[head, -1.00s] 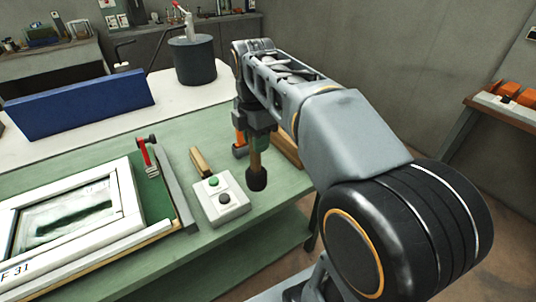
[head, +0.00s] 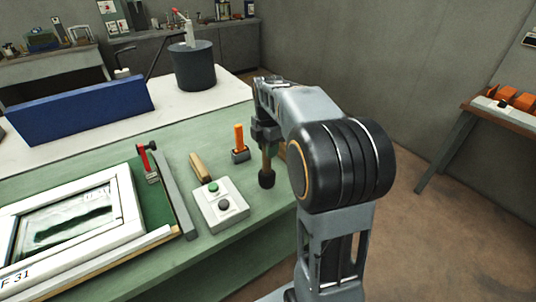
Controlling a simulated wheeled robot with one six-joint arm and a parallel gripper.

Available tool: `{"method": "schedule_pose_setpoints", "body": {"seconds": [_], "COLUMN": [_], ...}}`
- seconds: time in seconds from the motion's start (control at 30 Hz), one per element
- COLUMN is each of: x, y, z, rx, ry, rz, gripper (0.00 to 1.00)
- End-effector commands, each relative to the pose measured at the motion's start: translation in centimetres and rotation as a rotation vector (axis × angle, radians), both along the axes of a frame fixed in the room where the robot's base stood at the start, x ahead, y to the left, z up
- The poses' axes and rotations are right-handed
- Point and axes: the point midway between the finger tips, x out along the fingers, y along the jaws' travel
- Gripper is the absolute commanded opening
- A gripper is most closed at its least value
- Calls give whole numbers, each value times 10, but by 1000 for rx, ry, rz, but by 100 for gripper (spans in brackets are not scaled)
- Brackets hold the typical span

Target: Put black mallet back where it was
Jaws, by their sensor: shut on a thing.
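The black mallet (head: 267,179) hangs head down from my gripper (head: 266,141), near the right edge of the green table. Its black head is lowest and its wooden handle runs up into the jaws. My gripper is shut on the mallet. The fingertips are small and partly dark in this view. I cannot tell whether the mallet head touches the table.
A button box (head: 220,206) with green and black buttons sits left of the mallet, with a wooden handle (head: 200,167) behind it. An orange-handled tool (head: 239,142) stands upright in a grey holder. A white frame (head: 118,211) lies at left. A dark bucket (head: 194,68) stands behind.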

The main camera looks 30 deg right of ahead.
Motion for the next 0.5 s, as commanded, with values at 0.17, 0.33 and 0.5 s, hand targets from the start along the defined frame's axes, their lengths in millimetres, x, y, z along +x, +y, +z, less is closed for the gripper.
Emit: {"method": "schedule_pose_setpoints", "body": {"seconds": [0.17, 0.33, 0.5], "x": [-1, -1, -1], "y": [1, 1, 1], "z": [-21, -27, -27], "rx": [1, 0, 0], "ry": [2, 0, 0], "rz": [0, 0, 0], "gripper": [8, 8, 8]}}
